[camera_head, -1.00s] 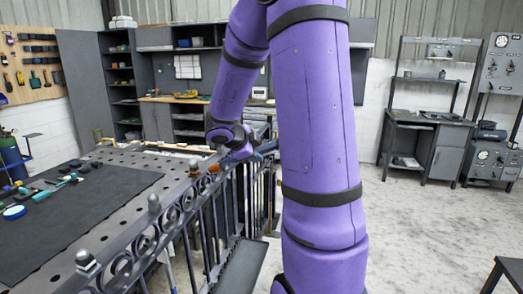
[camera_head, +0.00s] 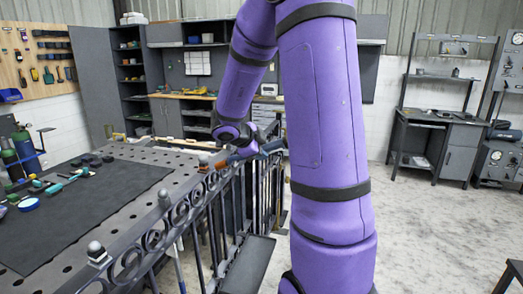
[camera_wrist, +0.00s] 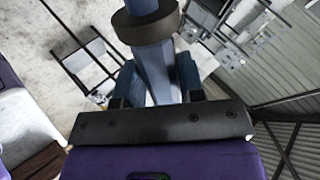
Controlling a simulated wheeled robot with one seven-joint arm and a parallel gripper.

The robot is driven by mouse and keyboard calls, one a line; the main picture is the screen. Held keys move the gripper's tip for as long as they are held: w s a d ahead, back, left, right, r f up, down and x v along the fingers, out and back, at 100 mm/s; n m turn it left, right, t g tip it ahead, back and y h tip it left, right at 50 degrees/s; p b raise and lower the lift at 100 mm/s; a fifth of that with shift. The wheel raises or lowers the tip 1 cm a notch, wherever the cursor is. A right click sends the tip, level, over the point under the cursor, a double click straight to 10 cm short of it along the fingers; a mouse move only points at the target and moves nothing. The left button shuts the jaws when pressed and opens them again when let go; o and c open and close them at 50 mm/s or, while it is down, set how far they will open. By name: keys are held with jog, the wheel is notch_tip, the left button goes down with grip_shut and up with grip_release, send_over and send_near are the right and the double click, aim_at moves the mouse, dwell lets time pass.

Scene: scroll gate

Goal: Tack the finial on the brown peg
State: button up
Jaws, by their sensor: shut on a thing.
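My gripper (camera_wrist: 155,88) is shut on a blue-grey faceted tool (camera_wrist: 157,70) with a dark round collar (camera_wrist: 147,14) in the wrist view. In the head view my gripper (camera_head: 246,147) is above the far part of the dark metal gate (camera_head: 190,207). The tool's reddish-brown tip (camera_head: 220,165) points left, close to a finial (camera_head: 203,158) on the gate's top edge. A brownish band shows under that finial; I cannot tell whether the tip touches it. Two more grey finials stand nearer, one midway (camera_head: 164,196) and one at the near end (camera_head: 95,247).
The gate runs along a perforated metal table (camera_head: 133,154). A dark mat (camera_head: 85,212) lies on it, with small tools and a blue-rimmed round tin (camera_head: 28,204). Open concrete floor (camera_head: 420,240) is to the right. Shelves and a workbench stand behind.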

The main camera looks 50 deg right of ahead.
jog(key=shift+w+a+f, duration=0.2)
jog(key=shift+w, duration=0.2)
jog(key=shift+w+a+f, duration=0.15)
jog(key=shift+w+f, duration=0.05)
jog(key=shift+w, duration=0.2)
dwell(1.0)
jog(key=shift+s, duration=0.1)
dwell(0.6)
jog(key=shift+s+d+r, duration=0.6)
jog(key=shift+s+r, duration=0.15)
jog(key=shift+s, duration=0.6)
jog(key=shift+s+d+r, duration=0.55)
jog(key=shift+s+r, duration=0.15)
jog(key=shift+s, duration=0.7)
jog(key=shift+s+d+r, duration=0.6)
jog(key=shift+s+r, duration=0.15)
jog(key=shift+s, duration=0.6)
jog(key=shift+a, duration=0.1)
